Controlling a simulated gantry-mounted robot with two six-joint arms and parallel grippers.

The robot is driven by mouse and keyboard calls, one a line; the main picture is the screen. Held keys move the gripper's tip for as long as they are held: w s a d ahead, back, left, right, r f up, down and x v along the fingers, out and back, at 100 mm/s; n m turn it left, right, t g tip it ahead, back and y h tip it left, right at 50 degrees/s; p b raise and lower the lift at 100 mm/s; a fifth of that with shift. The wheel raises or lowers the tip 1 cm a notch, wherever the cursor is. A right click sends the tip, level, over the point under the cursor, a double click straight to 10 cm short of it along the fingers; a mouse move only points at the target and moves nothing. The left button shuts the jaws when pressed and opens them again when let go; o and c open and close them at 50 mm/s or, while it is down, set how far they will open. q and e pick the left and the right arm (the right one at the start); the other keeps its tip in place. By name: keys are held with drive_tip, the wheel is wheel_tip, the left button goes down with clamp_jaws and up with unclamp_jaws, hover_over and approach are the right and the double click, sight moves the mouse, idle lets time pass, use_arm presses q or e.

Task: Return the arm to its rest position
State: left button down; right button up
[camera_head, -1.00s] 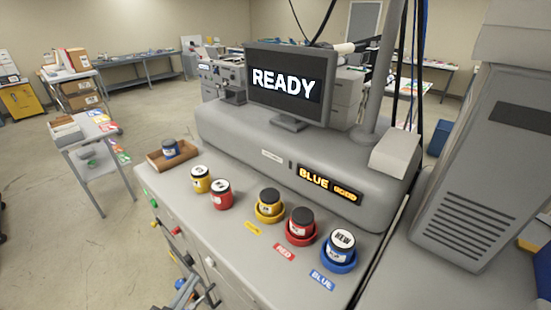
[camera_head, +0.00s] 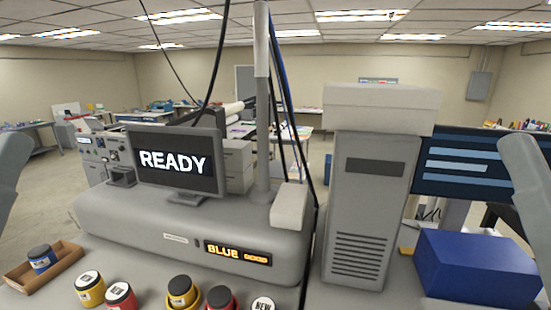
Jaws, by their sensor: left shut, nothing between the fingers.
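My left arm shows only as a grey link at the left edge of the head view, raised to about mid-height. A matching grey link of my right arm stands at the right edge. No fingers of either gripper show in the picture. The arm links are apart from the machine and its jars. The machine's monitor (camera_head: 178,161) reads READY, and its small amber display (camera_head: 238,254) reads BLUE with a second, smaller word beside it.
Yellow (camera_head: 90,288) and red (camera_head: 121,296) jars stand at the front. More jars stand in coloured holders, cut off below. A brown tray (camera_head: 66,262) holds a blue jar (camera_head: 42,259). A grey tower (camera_head: 365,170) and blue box (camera_head: 478,269) are at right.

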use_arm(q)
wheel_tip(320, 180, up, 15)
drive_tip(key=p, duration=1.1)
drive_tip(key=shift+f+p, duration=0.2)
drive_tip(key=shift+p, duration=0.1)
use_arm(e)
wheel_tip(320, 180, up, 15)
drive_tip(key=shift+f, duration=0.15)
use_arm(q)
drive_tip(key=shift+w, duration=0.1)
use_arm(e)
drive_tip(key=shift+w, duration=0.1)
